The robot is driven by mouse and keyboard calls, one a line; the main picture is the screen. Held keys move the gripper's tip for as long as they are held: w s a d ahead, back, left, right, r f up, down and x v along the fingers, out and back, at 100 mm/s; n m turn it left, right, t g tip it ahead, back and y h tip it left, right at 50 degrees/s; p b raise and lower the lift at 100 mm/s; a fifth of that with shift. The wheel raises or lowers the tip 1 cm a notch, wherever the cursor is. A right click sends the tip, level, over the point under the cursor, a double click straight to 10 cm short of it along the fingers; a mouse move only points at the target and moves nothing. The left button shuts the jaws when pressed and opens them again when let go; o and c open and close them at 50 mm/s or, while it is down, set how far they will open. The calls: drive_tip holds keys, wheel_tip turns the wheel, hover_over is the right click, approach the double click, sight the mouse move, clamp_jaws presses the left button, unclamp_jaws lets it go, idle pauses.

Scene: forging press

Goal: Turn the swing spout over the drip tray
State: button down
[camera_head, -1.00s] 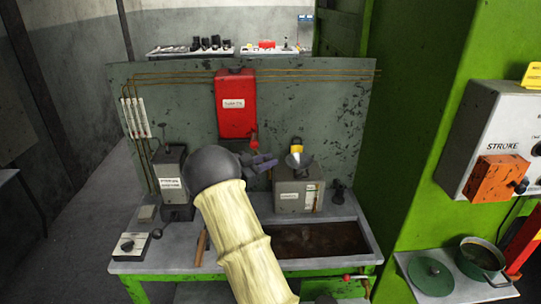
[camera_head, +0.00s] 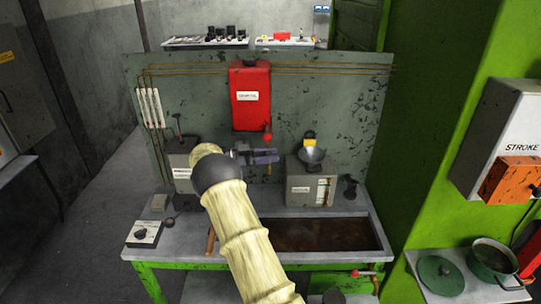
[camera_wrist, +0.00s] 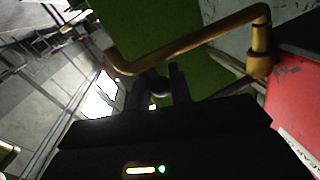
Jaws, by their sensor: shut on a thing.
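The swing spout (camera_wrist: 190,46) is a bent brass pipe in the wrist view. It runs left from an upright brass pivot beside a red surface and bends near its left end. My gripper (camera_wrist: 160,88) is shut with a dark ball-like piece between its fingers, right at the pipe; the exact contact is in shadow. In the head view my gripper (camera_head: 272,157) is below the red tank (camera_head: 250,95), and the spout is mostly hidden there. A dark brown tray (camera_head: 320,235), which may be the drip tray, is sunk into the bench, lower right of my gripper.
A grey box (camera_head: 312,186) with a funnel (camera_head: 312,155) on top stands right of my gripper. A dark box (camera_head: 183,165) stands left. A red-knobbed valve (camera_head: 267,138) hangs under the tank. The green press column (camera_head: 435,140) bounds the right side.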

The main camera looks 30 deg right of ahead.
drive_tip(key=shift+w+a+r, duration=0.1)
drive_tip(key=shift+w+a, duration=0.1)
drive_tip(key=c, duration=1.3)
unclamp_jaws()
drive_tip(key=shift+a, duration=0.3)
drive_tip(key=shift+s+d, duration=0.1)
drive_tip(key=shift+d, duration=0.1)
drive_tip(key=b+v, duration=0.3)
drive_tip(key=v, duration=1.4)
drive_tip(key=shift+a, duration=0.3)
